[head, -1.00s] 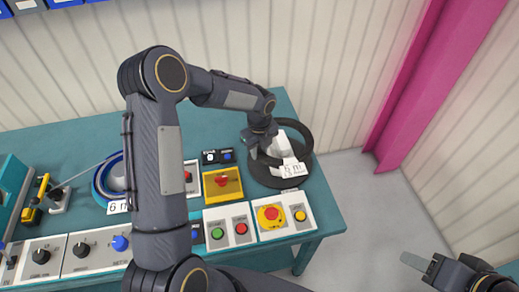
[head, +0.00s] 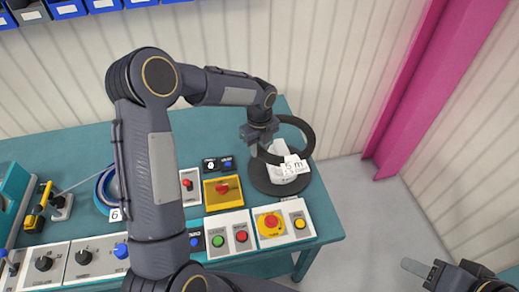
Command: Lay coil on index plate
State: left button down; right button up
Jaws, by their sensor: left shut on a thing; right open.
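A black ring-shaped coil (head: 309,138) is at the right end of the bench, gripped at its left side by my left gripper (head: 259,147). The coil is tilted and held above a dark round plate (head: 262,184) with a white hub (head: 281,178). A white "5 m" tag (head: 293,166) shows in front of the hub; I cannot tell what it is fixed to. My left gripper is shut on the coil, its fingertips partly hidden. My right gripper (head: 427,269) is open and empty at the lower right, away from the bench.
A blue reel (head: 102,188) stands at the left, partly behind my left arm. Control boxes with a red button (head: 223,188), a green button (head: 218,240) and an emergency stop (head: 269,223) line the front. The teal bench top (head: 214,125) is clear at the back.

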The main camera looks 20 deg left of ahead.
pick_arm(q)
jog(key=shift+r, duration=0.45)
notch_tip(320, 180, up, 10)
dwell(0.8)
